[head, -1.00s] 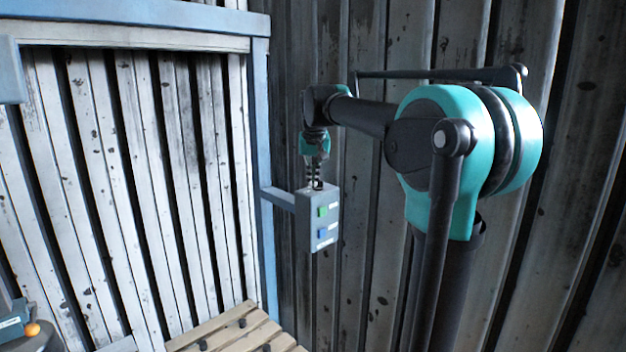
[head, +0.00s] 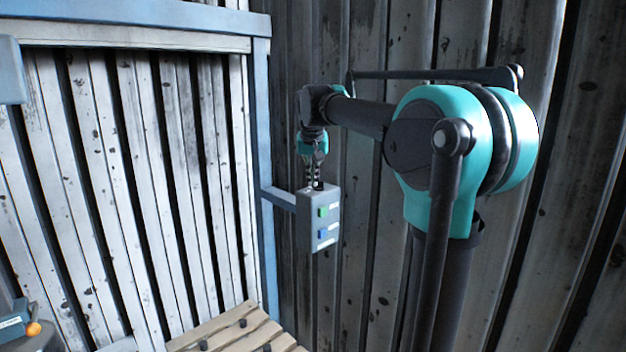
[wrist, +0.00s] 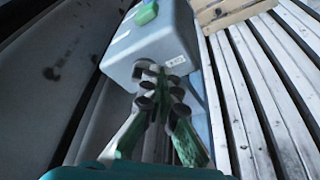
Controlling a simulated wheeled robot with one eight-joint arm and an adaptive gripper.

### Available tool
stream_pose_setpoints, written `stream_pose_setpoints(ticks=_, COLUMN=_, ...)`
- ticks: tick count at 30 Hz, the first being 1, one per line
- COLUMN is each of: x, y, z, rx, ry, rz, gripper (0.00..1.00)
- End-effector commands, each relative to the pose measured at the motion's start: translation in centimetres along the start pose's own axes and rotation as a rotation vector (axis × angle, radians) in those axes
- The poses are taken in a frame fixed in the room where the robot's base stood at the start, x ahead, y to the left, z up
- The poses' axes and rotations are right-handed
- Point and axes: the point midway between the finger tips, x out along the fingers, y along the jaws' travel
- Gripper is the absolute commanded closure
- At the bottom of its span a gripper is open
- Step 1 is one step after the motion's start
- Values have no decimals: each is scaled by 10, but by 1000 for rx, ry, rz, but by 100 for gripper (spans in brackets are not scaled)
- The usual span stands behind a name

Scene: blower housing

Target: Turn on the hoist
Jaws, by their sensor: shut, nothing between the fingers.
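The hoist control is a grey box (head: 304,226) on a blue arm at the door frame. Its front carries a green button (head: 323,211) above a blue button (head: 323,234), each beside a small white label. My gripper (head: 317,184) points down with its tips at the box's top; I cannot tell whether they touch it. In the wrist view my gripper (wrist: 158,76) is shut and empty in front of the box's labelled face (wrist: 150,40). The green button (wrist: 146,13) shows at the top there. A dark knob-like part by the fingertips is hard to tell apart from them.
The blue bracket (head: 278,198) joins the box to the blue door frame (head: 265,150). A corrugated metal wall stands close behind my arm. A wooden pallet (head: 228,331) lies below left. An orange ball-like thing (head: 33,329) is at the lower left.

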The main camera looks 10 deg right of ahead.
Motion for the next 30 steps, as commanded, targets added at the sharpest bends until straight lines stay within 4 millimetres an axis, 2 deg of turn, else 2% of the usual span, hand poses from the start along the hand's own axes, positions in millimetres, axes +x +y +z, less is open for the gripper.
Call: stream_pose_setpoints(ticks=30, x=1, y=-3, z=-2, rx=105, ry=0, rz=41, gripper=100)
